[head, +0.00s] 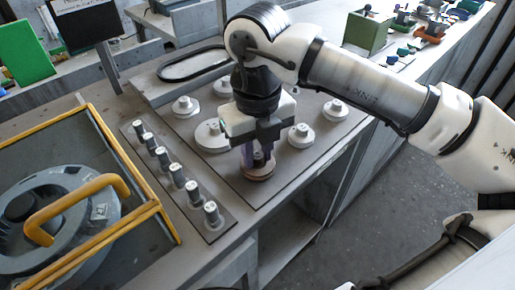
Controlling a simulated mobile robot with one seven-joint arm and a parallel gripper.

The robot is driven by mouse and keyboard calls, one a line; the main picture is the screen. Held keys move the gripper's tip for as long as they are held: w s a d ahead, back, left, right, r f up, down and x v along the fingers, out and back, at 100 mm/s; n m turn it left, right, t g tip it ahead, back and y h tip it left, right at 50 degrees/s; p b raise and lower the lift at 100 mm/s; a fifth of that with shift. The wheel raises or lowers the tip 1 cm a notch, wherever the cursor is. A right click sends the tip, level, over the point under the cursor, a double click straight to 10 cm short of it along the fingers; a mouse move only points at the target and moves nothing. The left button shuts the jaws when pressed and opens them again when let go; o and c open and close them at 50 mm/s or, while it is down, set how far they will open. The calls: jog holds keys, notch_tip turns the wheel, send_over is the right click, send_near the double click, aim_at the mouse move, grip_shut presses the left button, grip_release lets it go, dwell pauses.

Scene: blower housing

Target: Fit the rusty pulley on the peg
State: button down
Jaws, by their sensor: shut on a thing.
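The rusty pulley (259,172) is a brownish disc near the front of the dark plate (285,182). My gripper (257,157) points straight down over it, and its fingers are closed about the pulley's upper middle. The fingers hide part of the hub. I cannot tell whether the pulley rests on the plate or is slightly above it. No peg shows under the pulley, as the disc covers what is below it. Several upright metal pegs (162,158) stand in a row on a narrow plate to the left.
Pale pulleys (301,135) stand on the dark plate around my gripper, one close behind it (209,138). A yellow-framed box (110,143) with a grey blower housing (75,215) is at left. A black belt (192,66) lies behind. The bench's front edge is close to the rusty pulley.

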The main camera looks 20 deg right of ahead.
jog(key=shift+f+b, duration=0.5)
jog(key=shift+b, duration=0.2)
dwell(0.4)
jog(key=c, duration=1.1)
grip_release()
jog(key=shift+c, duration=0.2)
jog(key=shift+r+p, duration=2.3)
jog(key=shift+r, duration=1.5)
